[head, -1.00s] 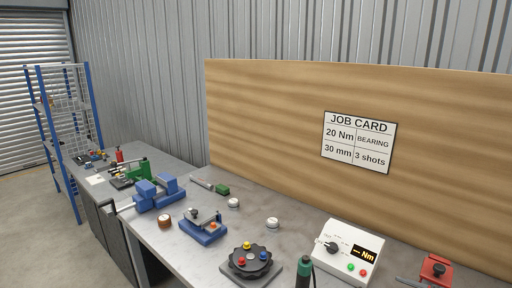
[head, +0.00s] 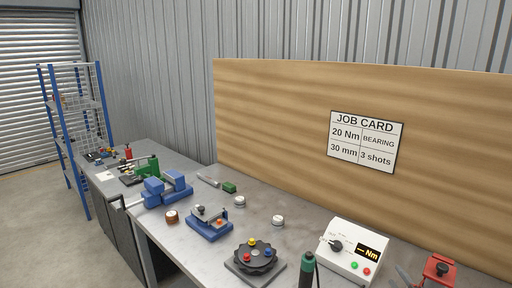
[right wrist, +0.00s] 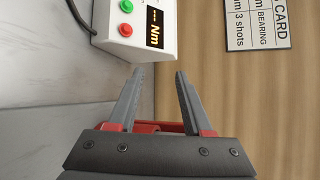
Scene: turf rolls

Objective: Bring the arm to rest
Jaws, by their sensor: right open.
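My left gripper is not in view.
A wooden board (head: 280,120) with a job card (head: 366,141) rises behind.

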